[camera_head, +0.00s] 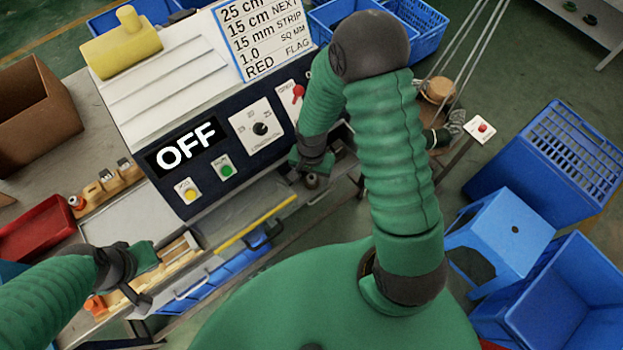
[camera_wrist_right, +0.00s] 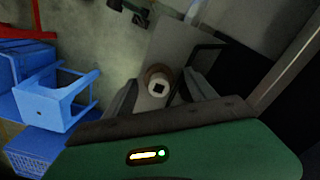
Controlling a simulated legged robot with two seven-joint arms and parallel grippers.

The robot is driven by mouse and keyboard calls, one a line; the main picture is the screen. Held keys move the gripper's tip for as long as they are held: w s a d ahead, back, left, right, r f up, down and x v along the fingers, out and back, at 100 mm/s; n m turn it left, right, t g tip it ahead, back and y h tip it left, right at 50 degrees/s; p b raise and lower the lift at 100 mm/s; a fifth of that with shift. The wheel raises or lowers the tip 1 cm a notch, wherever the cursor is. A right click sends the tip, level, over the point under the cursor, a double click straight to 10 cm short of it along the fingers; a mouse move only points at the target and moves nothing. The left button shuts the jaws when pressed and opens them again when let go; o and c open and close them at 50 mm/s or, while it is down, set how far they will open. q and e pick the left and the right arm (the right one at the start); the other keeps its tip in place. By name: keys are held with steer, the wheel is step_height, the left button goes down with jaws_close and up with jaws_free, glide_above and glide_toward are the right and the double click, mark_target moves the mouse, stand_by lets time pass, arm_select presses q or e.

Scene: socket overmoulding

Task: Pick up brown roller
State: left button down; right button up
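The brown roller (camera_wrist_right: 158,76) shows in the right wrist view as a brown ring with a pale centre and a dark square hole. It sits between the two fingers of my right gripper (camera_wrist_right: 160,88). The fingers stand apart, with a gap visible on each side of the roller. In the head view my right gripper (camera_head: 311,172) is at the machine's front edge, with a small round brownish end (camera_head: 312,181) beside its fingers. My left gripper (camera_head: 140,290) is low at the left, by the wooden rack; its finger gap is unclear.
The machine (camera_head: 185,150) has a dark panel reading OFF. A yellow part (camera_head: 120,45) lies on its top. A red tray (camera_head: 35,230) and a cardboard box (camera_head: 35,110) are at left. A blue stool (camera_head: 500,235) and blue crates (camera_head: 560,150) stand at right.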

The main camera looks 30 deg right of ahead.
jaws_close()
